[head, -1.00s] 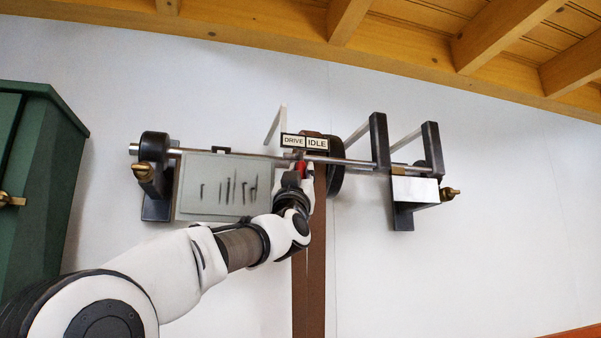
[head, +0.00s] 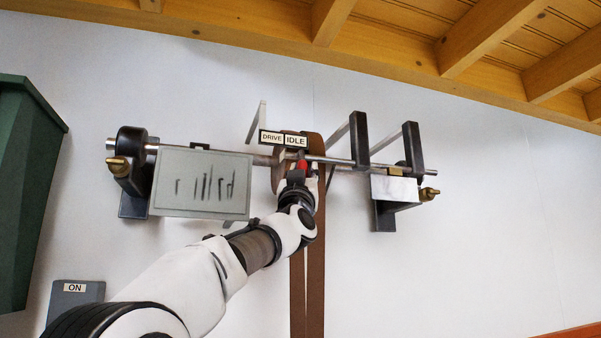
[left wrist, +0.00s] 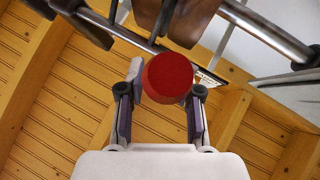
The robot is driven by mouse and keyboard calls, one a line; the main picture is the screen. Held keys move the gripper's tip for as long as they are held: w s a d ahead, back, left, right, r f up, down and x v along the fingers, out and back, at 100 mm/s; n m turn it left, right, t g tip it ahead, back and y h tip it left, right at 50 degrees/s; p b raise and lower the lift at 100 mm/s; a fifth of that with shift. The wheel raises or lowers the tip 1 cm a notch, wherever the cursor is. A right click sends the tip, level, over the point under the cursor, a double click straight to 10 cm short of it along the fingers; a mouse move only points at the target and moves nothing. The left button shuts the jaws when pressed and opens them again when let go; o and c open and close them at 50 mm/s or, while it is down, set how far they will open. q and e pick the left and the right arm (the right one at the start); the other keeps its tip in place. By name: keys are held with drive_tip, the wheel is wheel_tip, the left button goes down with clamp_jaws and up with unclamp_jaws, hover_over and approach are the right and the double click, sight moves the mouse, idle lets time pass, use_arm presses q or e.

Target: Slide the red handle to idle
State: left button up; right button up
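The red handle (head: 302,166) hangs from the horizontal bar, below the IDLE half of the DRIVE/IDLE sign (head: 284,139). In the left wrist view the round red handle (left wrist: 168,77) sits between the two fingers of my left gripper (left wrist: 164,92), which appear closed against its sides. In the head view my left gripper (head: 300,176) reaches up to the handle from below. My right gripper is not in view.
A grey panel (head: 202,184) with tool marks hangs left of the handle. Dark brackets (head: 360,139) and a white block (head: 395,188) are at the right. A green cabinet (head: 28,190) and a grey ON box (head: 72,294) stand at the left. Wooden beams are overhead.

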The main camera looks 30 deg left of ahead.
use_arm(q)
drive_tip(key=shift+o, duration=0.2)
drive_tip(key=shift+w+d, duration=0.15)
drive_tip(key=shift+d, duration=0.15)
drive_tip(key=shift+s+a+f, duration=0.1)
drive_tip(key=shift+s+a, duration=0.05)
drive_tip(key=shift+s, duration=0.1)
drive_tip(key=shift+s+f, duration=0.25)
drive_tip(key=shift+f, duration=0.05)
drive_tip(key=v, duration=0.6)
drive_tip(key=shift+d+f, duration=0.2)
drive_tip(key=shift+d, duration=0.2)
drive_tip(key=shift+w, duration=0.1)
